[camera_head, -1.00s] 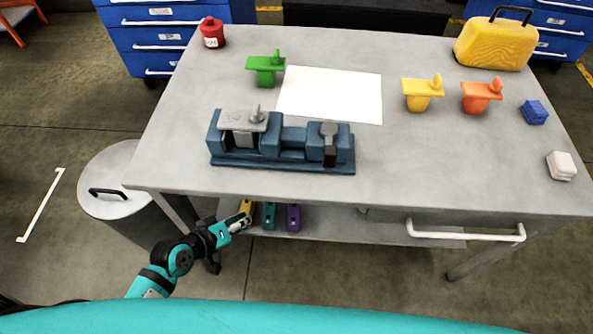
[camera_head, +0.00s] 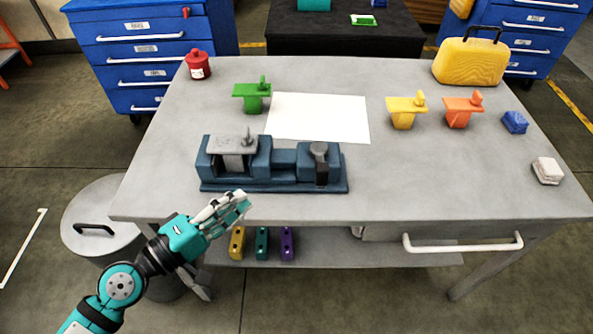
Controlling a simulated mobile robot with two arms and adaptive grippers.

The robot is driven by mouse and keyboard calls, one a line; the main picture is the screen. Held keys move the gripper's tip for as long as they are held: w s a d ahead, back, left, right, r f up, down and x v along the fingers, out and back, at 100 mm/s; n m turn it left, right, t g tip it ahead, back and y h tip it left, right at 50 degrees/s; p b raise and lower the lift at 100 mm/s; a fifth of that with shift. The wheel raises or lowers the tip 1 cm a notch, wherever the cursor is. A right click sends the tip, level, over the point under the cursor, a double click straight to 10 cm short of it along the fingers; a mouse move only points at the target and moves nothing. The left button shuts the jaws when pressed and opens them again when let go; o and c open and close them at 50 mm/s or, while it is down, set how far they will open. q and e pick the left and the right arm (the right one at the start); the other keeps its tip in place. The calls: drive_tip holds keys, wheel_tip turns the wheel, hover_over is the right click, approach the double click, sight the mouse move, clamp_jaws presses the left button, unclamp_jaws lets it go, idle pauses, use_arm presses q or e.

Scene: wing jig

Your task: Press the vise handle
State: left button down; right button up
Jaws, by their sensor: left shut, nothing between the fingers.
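The blue vise (camera_head: 283,166) sits near the front left of the grey table. Its dark handle (camera_head: 320,164) stands at the vise's right end. A grey plate with a small knob (camera_head: 232,144) rests on the vise's left end. My left gripper (camera_head: 240,203) is in front of the vise's left part, by the table's front edge, apart from the handle. It is shut and empty. My right gripper is not in view.
A white sheet (camera_head: 318,117) lies behind the vise. Green (camera_head: 252,96), yellow (camera_head: 403,112) and orange (camera_head: 460,110) parts stand around it. The table's front right is clear.

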use_arm(q)
drive_tip(key=shift+w+d, duration=0.1)
drive_tip(key=s+d+p+x, duration=0.2)
drive_tip(key=p+x, duration=0.4)
drive_tip(key=x, duration=0.6)
drive_tip(key=shift+w+d, duration=0.2)
drive_tip(key=shift+d+p, duration=0.1)
drive_tip(key=shift+p, duration=0.2)
